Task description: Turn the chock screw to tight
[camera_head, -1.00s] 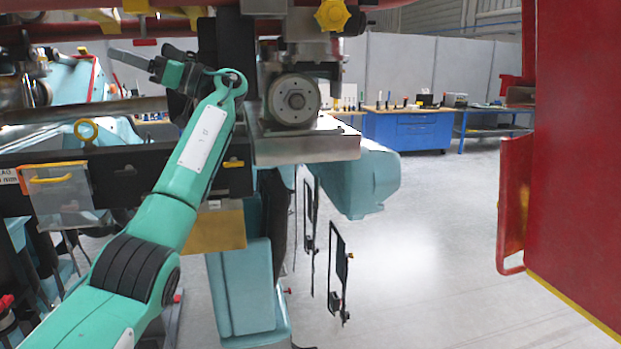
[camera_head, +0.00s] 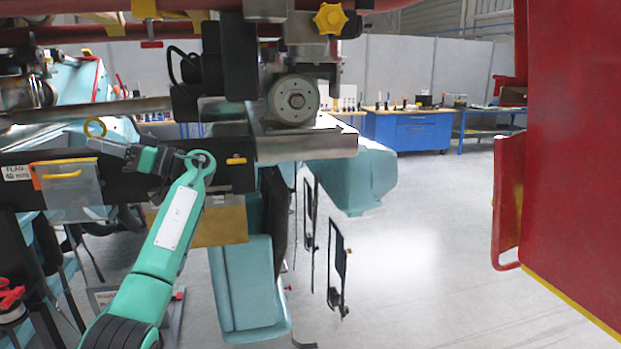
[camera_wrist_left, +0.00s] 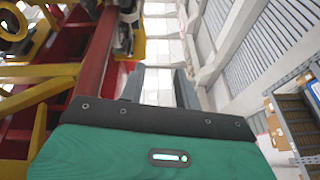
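I cannot tell for certain which part is the chock screw. My right gripper is not in view.
A dark beam (camera_head: 221,150) carries a clear flap with a yellow handle (camera_head: 62,175). A round metal wheel (camera_head: 294,100) sits right of my arm. A red panel (camera_head: 570,150) stands at the right. The floor between is mostly open, with thin black hanging frames (camera_head: 338,270).

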